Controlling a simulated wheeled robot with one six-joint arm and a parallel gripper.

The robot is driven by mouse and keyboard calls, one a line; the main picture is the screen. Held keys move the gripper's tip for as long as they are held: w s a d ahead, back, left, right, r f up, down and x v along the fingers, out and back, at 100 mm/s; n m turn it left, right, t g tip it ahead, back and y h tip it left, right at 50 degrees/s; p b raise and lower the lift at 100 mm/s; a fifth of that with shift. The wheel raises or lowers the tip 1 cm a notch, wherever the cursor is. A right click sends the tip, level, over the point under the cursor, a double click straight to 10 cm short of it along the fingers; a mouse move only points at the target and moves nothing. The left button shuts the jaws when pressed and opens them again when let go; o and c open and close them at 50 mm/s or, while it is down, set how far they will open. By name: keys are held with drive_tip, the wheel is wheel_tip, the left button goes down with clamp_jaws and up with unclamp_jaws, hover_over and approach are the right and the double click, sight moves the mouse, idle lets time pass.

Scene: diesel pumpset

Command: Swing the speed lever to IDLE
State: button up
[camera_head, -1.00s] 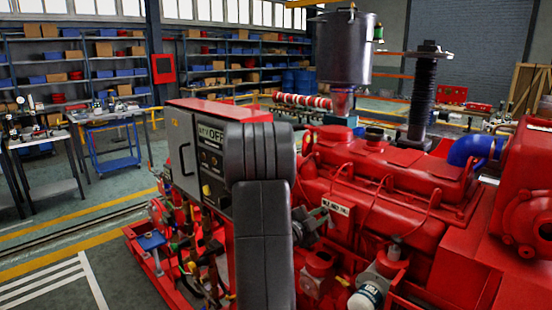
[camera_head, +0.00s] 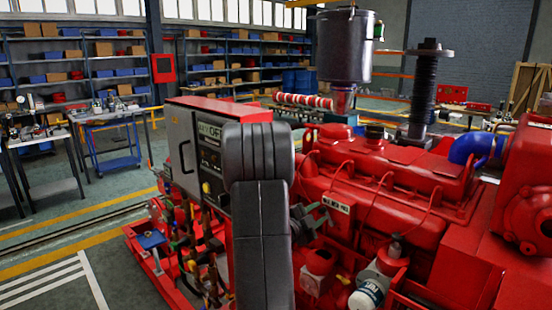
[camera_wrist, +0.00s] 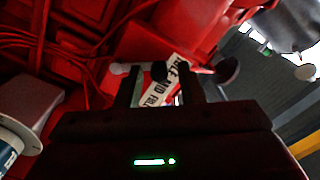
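The speed plate (camera_head: 336,204) is a small white label with dark lettering on the red engine's side. In the wrist view the plate (camera_wrist: 165,82) reads roughly IDLE, MID, FULL and lies beyond my fingers. A dark rounded knob (camera_wrist: 160,71), apparently the speed lever's end, shows over the plate between the fingers; its contact with them cannot be told. My gripper (camera_head: 322,213) is just below and left of the plate in the head view. The wrist view shows my gripper (camera_wrist: 161,86) with its two dark fingers apart. The lever's shaft is not clear in either view.
The red engine (camera_head: 400,200) fills the right side, with thin red pipes near the plate. A white-and-blue filter (camera_head: 367,294) stands below right of my gripper. A control panel (camera_head: 195,150) stands left, partly behind my arm.

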drive_tip(key=b+v, duration=0.1)
drive_tip(key=v, duration=0.5)
idle(0.7)
drive_tip(key=p+x, duration=0.1)
drive_tip(key=x, duration=0.5)
drive_tip(key=shift+d+r, duration=0.1)
drive_tip(key=shift+d, duration=0.05)
drive_tip(key=shift+s, duration=0.2)
